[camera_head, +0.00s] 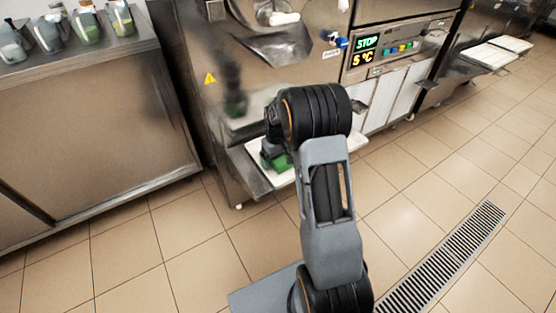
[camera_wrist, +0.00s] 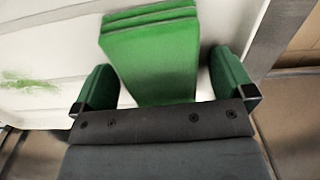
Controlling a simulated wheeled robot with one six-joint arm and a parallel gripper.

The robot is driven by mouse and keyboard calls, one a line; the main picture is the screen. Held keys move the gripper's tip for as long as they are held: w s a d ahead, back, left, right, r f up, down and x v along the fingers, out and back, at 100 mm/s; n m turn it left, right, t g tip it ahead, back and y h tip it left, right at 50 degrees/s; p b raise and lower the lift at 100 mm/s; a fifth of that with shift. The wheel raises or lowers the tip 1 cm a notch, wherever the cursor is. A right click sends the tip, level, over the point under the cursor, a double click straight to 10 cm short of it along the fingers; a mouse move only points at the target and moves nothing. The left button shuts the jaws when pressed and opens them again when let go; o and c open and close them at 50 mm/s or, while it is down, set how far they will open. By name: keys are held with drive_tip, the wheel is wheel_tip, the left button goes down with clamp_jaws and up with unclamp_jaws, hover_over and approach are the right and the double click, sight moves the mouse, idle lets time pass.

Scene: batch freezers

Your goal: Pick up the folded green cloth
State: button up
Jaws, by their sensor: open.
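The folded green cloth (camera_wrist: 152,62) lies on a white tray (camera_wrist: 50,48) and shows as a stack of folded layers in the wrist view. My gripper (camera_wrist: 168,85) is open, with one green-padded finger on each side of the cloth. I cannot tell whether either finger touches it. In the head view my arm hides most of the gripper, and a bit of green (camera_head: 281,162) shows at the tray (camera_head: 262,172) on the freezer's front; I cannot tell whether it is cloth or finger.
The batch freezer (camera_head: 225,120) with a display reading STOP and 5 °C stands behind the tray. A steel counter (camera_head: 90,130) with several containers (camera_head: 88,25) is at the left. The tiled floor (camera_head: 440,170) is clear at the right, with a drain grate (camera_head: 445,262).

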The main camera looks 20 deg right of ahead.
sight(279, 156)
drive_tip(key=c, duration=1)
drive_tip(key=shift+o, duration=0.2)
drive_tip(key=shift+r, duration=0.2)
drive_tip(key=shift+r, duration=0.25)
drive_tip(key=r, duration=0.1)
drive_tip(key=r+p, duration=0.1)
drive_tip(key=r, duration=0.1)
drive_tip(key=shift+s+d+r, duration=0.25)
drive_tip(key=shift+d+r, duration=0.05)
drive_tip(key=s+d+r, duration=0.1)
drive_tip(key=s+d+r+p, duration=0.1)
drive_tip(key=r, duration=0.1)
drive_tip(key=s+r+p, duration=0.1)
drive_tip(key=r, duration=0.1)
drive_tip(key=shift+s+d, duration=0.15)
drive_tip(key=shift+d, duration=0.25)
drive_tip(key=s+d+r, duration=0.1)
drive_tip(key=s+d, duration=0.1)
drive_tip(key=s+d+r+p, duration=0.1)
drive_tip(key=s+d, duration=0.1)
drive_tip(key=s+d+r+p, duration=0.1)
drive_tip(key=s+d, duration=0.1)
drive_tip(key=shift+s+r, duration=0.35)
drive_tip(key=shift+s, duration=0.05)
